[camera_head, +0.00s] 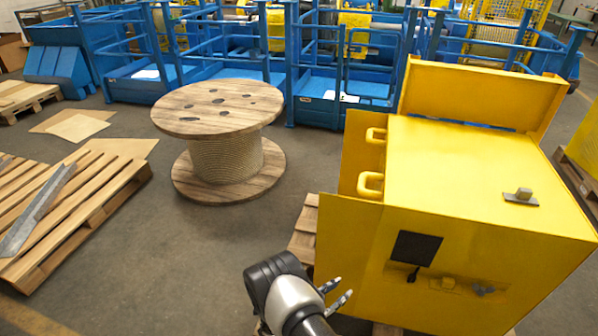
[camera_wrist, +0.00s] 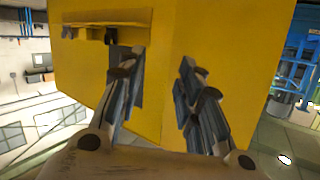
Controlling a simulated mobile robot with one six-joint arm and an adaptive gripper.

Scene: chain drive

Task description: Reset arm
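My gripper (camera_head: 339,292) is at the bottom middle of the head view, just left of the lower front of the yellow machine cabinet (camera_head: 440,240). Its two fingers are spread apart with nothing between them. In the wrist view my gripper (camera_wrist: 158,80) also shows open and empty, its fingers pointing at a yellow face of the cabinet (camera_wrist: 225,35). I cannot tell how close the fingertips are to that face. The cabinet has two yellow handles (camera_head: 371,184) on its left side and a dark panel (camera_head: 416,248) on its front.
A wooden cable spool (camera_head: 225,150) stands left of the cabinet. Wooden pallets (camera_head: 95,205) lie at the left, with a grey metal bar (camera_head: 35,210) on them. Blue railed platforms (camera_head: 240,75) line the back.

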